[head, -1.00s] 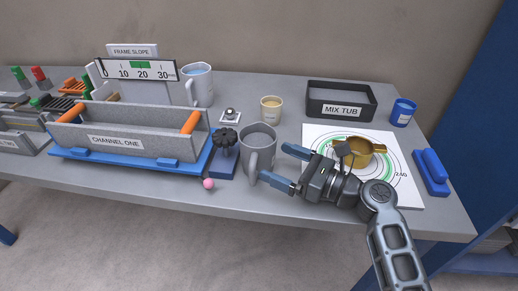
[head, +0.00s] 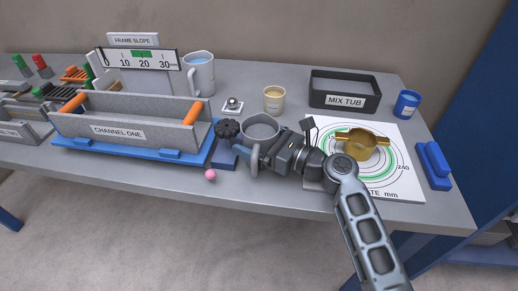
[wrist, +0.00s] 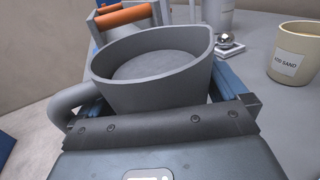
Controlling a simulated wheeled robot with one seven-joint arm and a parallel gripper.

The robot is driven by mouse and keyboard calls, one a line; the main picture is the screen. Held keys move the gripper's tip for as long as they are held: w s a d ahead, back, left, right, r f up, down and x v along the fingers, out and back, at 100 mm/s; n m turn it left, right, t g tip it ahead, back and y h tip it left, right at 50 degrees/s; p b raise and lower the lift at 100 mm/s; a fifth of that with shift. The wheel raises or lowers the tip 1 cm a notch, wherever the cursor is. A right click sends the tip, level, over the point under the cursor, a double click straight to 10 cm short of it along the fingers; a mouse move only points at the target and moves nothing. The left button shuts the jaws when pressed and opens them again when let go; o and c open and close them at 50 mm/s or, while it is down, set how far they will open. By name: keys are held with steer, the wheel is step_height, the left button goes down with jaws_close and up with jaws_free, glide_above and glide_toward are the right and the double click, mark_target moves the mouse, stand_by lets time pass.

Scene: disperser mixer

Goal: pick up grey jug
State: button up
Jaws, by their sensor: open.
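The grey jug (head: 262,125) stands upright on the table, between the black-knobbed blue block and the target sheet. In the wrist view the grey jug (wrist: 155,75) fills the middle, with its handle at the left and an empty-looking inside. My gripper (head: 258,155) is at the jug's near right side and hides its lower body. In the wrist view my gripper's blue fingers (wrist: 158,98) reach along both sides of the jug, and the jug sits between them. The jaws are open; contact with the jug cannot be told.
The black-knobbed blue block (head: 226,145) stands close left of the jug. A cream cup (head: 274,100) is behind it. A brass ring piece (head: 362,145) lies on the target sheet (head: 400,180) at the right. The mix tub (head: 344,92) is at the back. A pink ball (head: 210,175) lies near the front edge.

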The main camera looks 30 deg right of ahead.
steer(key=shift+c, duration=0.3)
steer(key=c, duration=0.9)
steer(key=shift+c, duration=0.2)
step_height(320, 180, up, 5)
steer(key=shift+d+f+p, duration=0.15)
steer(key=shift+p, duration=0.15)
steer(key=d+r, duration=0.6)
steer(key=d, duration=0.5)
steer(key=shift+d+r+b, duration=0.2)
steer(key=shift+b, duration=0.15)
